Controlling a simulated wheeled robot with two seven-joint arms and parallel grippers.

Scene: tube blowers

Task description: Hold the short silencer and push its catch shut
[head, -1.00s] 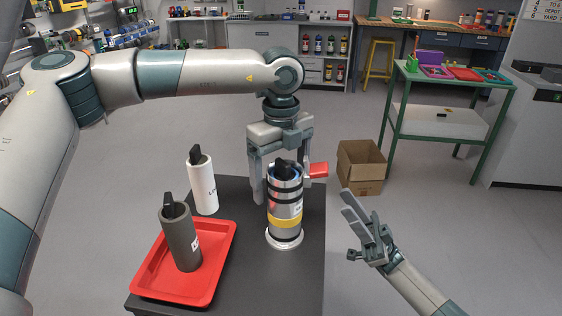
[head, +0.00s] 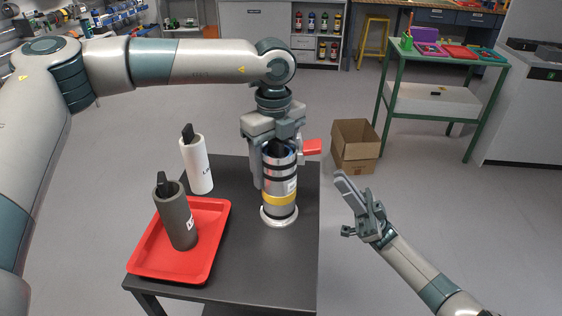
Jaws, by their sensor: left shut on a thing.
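A silver cylinder (head: 279,183) with dark bands and a yellow band stands upright on a pale ring base (head: 279,217) on the dark table. It appears to be the short silencer. A red tab (head: 312,146) sticks out to the right near its top; I cannot tell whether this is its catch. My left gripper (head: 278,160) points down and is shut on the cylinder's upper part, hiding much of its top. My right gripper (head: 354,192) is apart from it, to the right beyond the table edge. Its fingers overlap in this view, so their opening is unclear.
A grey cylinder (head: 176,216) stands in a red tray (head: 207,253), and a white cylinder (head: 197,165) stands behind it; both have black tops. The dark table (head: 262,265) is clear at front right. A cardboard box (head: 355,145) sits on the floor behind.

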